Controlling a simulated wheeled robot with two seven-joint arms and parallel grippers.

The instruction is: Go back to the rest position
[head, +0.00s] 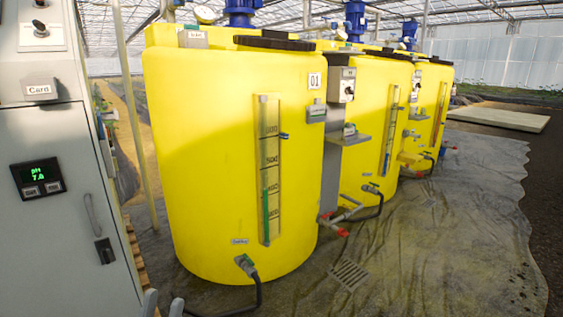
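My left gripper (164,302) shows only at the bottom edge, left of centre. Two grey fingertips stand apart there with a gap between them, and nothing shows in the gap. The rest of that gripper is cut off by the frame. It appears low in front of the first yellow tank (205,150), near the grey cabinet (65,150). My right gripper is not in view.
Several yellow tanks stand in a row going back to the right. A hose (258,285) runs from the first tank's base. Red-handled valves (342,232) stick out between tanks. A floor grate (349,274) lies in front. The sheeted floor (450,240) at right is clear.

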